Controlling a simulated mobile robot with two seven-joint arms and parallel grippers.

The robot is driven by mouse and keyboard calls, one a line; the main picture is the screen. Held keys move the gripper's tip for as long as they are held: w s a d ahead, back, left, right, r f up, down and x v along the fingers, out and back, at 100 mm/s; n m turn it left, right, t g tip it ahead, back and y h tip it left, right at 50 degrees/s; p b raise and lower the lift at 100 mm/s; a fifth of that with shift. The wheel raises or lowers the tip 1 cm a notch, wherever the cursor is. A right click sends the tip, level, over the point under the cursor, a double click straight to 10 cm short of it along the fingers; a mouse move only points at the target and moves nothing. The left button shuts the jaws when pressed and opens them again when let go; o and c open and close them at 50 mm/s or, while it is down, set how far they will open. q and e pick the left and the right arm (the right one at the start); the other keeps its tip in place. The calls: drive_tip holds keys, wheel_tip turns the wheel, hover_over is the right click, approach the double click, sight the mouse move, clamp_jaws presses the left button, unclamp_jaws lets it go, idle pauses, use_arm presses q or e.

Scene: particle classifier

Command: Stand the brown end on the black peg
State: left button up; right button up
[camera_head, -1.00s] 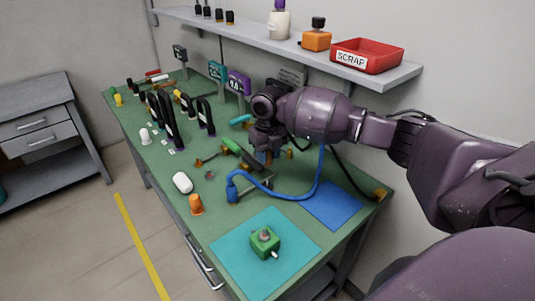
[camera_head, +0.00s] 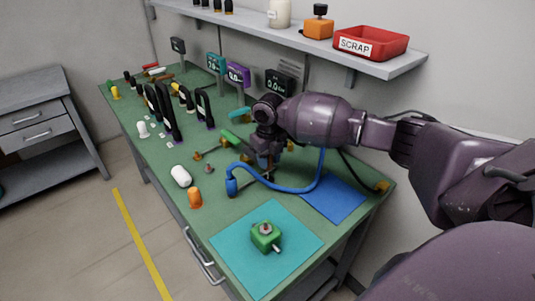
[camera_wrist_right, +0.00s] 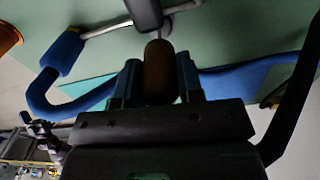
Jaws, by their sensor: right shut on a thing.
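My right gripper (camera_head: 266,160) is over the middle of the green bench, near the blue hose. In the right wrist view its two blue fingers (camera_wrist_right: 158,82) are shut on a brown, rounded piece (camera_wrist_right: 158,66), which I take for the brown end. A thin pale pin shows just past its tip. Beyond it is a dark grey post (camera_wrist_right: 143,14) with metal rods to either side. I cannot tell whether this is the black peg, or whether the brown piece touches it. In the head view the gripper mostly hides the brown piece. My left gripper is not in view.
A blue hose (camera_head: 285,187) loops close to the gripper. A green block (camera_head: 265,237) sits on a teal mat (camera_head: 233,249), with a blue mat (camera_head: 333,198) beyond. A white capsule (camera_head: 181,175) and an orange piece (camera_head: 195,197) lie left. A shelf (camera_head: 372,72) overhangs behind.

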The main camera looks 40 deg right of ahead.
drive_tip(key=shift+f, duration=0.5)
drive_tip(key=shift+n, duration=0.3)
idle(1.2)
drive_tip(key=shift+f+b, duration=0.65)
drive_tip(key=shift+f, duration=1.1)
drive_tip(key=o, duration=1)
